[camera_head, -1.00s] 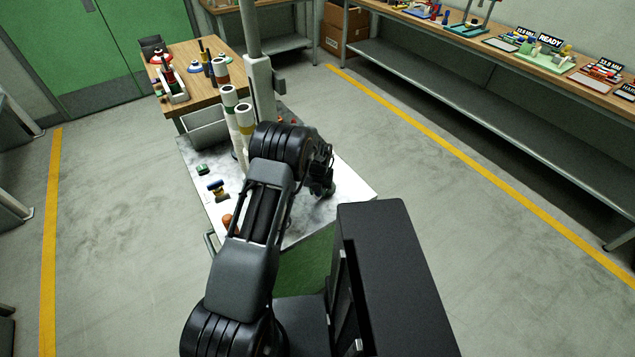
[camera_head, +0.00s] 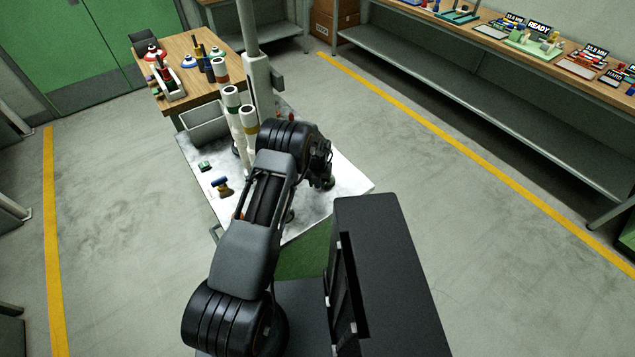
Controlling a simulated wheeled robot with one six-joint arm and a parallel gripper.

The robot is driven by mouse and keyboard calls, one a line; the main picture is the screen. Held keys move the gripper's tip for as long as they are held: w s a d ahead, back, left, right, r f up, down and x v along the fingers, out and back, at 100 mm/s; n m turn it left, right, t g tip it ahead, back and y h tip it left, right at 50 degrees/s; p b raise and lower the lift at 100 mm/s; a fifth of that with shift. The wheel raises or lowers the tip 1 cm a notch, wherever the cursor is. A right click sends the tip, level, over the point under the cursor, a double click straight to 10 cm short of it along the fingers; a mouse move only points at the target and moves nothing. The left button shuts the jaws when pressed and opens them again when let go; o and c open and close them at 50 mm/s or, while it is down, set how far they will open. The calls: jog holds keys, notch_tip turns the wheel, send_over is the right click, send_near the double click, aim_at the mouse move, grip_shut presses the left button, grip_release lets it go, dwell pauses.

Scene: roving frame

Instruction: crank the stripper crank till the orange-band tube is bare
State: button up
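Three white upright tubes with dark open tops stand at the far end of the white-topped cart (camera_head: 345,180). The farthest has an orange-red band (camera_head: 221,76), the middle one a green band (camera_head: 232,103), and the nearest a yellow band (camera_head: 251,128). My gripper (camera_head: 325,181) hangs over the right part of the cart top, behind my arm's wrist. Its fingers are small and dark, so I cannot tell whether they are open or hold anything. I cannot make out the stripper crank; my arm covers the middle of the cart. A small red piece (camera_head: 291,116) shows just behind my arm.
A grey bin (camera_head: 203,124) sits at the cart's far left. A small green block (camera_head: 205,166) and a blue-and-tan tool (camera_head: 222,187) lie on the cart top. A wooden bench (camera_head: 180,47) with bottles stands behind. A long shelf bench (camera_head: 480,40) runs along the right. Floor is clear both sides.

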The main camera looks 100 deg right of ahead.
jog(key=o, duration=0.4)
notch_tip(320, 180, up, 14)
jog(key=b, duration=0.1)
jog(key=shift+s, duration=0.15)
dwell(0.3)
jog(key=shift+f, duration=0.1)
